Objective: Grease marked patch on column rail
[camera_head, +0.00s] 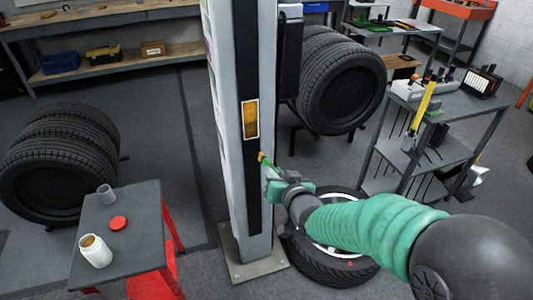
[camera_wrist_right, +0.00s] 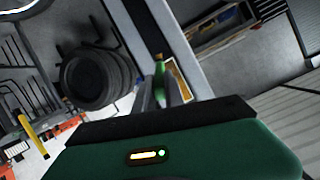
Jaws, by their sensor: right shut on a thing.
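The grey column (camera_head: 225,60) stands upright in the middle of the head view, with a dark rail (camera_head: 247,75) down its face. The marked patch (camera_head: 250,119) is an amber rectangle with a pale border on that rail; it also shows in the right wrist view (camera_wrist_right: 179,80). My right gripper (camera_head: 278,182) is shut on a green-handled brush (camera_head: 269,165), just right of the column and below the patch. The brush (camera_wrist_right: 159,82) appears beside the patch in the wrist view; contact cannot be told. An open white jar (camera_head: 96,254) with amber contents stands on the small table. My left gripper is out of view.
The small grey table (camera_head: 139,241) also bears a red lid (camera_head: 118,223) and a grey cup (camera_head: 105,192). Stacked tyres (camera_head: 58,165) stand at left, a mounted tyre (camera_head: 340,88) behind the column. A tyre lies by the column base (camera_head: 255,267). A tool cart (camera_head: 455,118) stands at right.

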